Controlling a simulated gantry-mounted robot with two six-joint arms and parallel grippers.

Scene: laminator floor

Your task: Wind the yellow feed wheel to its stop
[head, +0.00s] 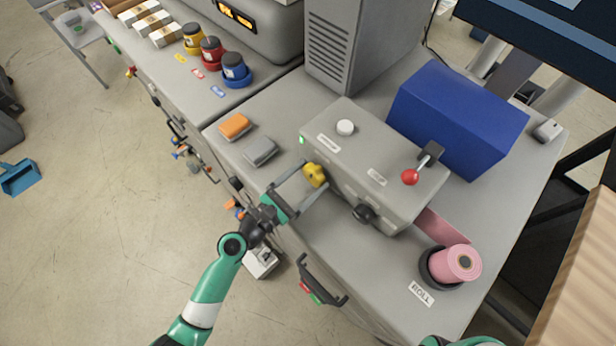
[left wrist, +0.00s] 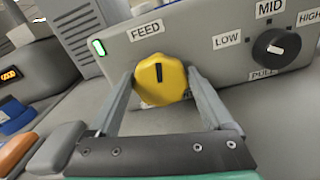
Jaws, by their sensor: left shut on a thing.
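The yellow feed wheel (head: 314,175) sits on the front face of the grey laminator box (head: 345,150). In the left wrist view the wheel (left wrist: 160,80) is a lobed knob with a black mark near its top, pointing about straight up. My left gripper (head: 311,180) has one finger on each side of the wheel and is shut on it. The fingertips (left wrist: 162,76) are at the wheel's left and right edges in the wrist view. The FEED label (left wrist: 146,30) is above the wheel. My right gripper is not in view.
A black selector knob (head: 364,213) is right of the wheel, with LOW, MID and HIGH labels. A red-ended lever (head: 410,177) and a white button (head: 345,127) are on the box. A green light (left wrist: 98,47) is lit. A pink roll (head: 462,263) stands at the right.

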